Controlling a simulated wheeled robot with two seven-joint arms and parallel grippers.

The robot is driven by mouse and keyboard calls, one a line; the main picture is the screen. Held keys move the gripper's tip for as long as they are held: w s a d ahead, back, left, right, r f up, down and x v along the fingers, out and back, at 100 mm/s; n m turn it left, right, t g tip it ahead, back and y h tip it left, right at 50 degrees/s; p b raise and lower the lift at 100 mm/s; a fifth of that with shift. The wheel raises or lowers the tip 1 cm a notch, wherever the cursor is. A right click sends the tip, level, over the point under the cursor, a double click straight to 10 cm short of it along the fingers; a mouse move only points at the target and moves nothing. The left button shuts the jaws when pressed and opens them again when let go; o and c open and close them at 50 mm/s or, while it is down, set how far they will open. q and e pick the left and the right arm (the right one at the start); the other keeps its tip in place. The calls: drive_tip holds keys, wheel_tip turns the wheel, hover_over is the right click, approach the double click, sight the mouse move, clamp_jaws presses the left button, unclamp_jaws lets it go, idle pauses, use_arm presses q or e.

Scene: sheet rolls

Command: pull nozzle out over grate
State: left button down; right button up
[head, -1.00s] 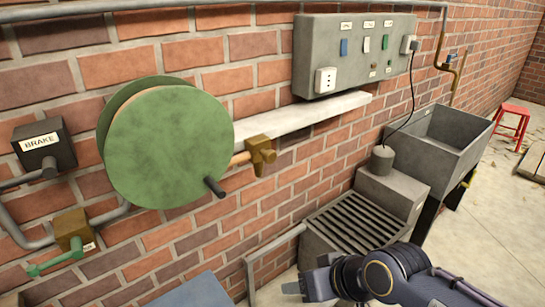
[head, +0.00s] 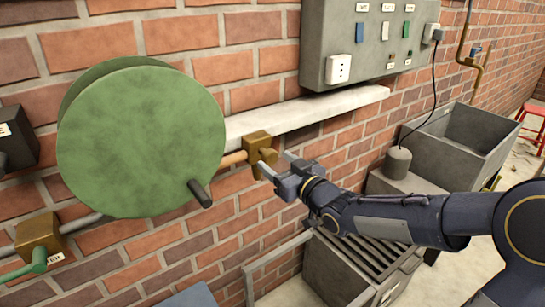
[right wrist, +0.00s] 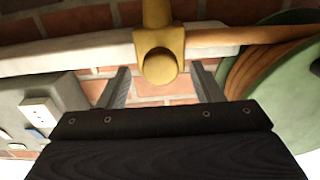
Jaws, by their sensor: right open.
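The brass nozzle (head: 259,147) sits at the end of a short orange-brown hose beside the green reel (head: 140,140). My right gripper (head: 275,163) is open at the nozzle, with its fingertips close to it. In the right wrist view, the nozzle (right wrist: 160,65) appears between the two open fingers (right wrist: 160,80), with gaps on both sides. Whether a finger touches it cannot be told. The slatted grate (head: 375,255) lies below, partly hidden by my right forearm. My left gripper is not in view.
A white ledge (head: 310,112) runs along the brick wall behind the nozzle. A grey socket box (head: 370,45) hangs above it. A sink (head: 460,140) stands at the right. The reel's dark handle (head: 200,193) sticks out left of my gripper.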

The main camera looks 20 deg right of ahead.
sight(273, 159)
drive_tip(key=shift+x, duration=1.8)
drive_tip(key=shift+c, duration=0.2)
clamp_jaws()
drive_tip(key=shift+d, duration=0.1)
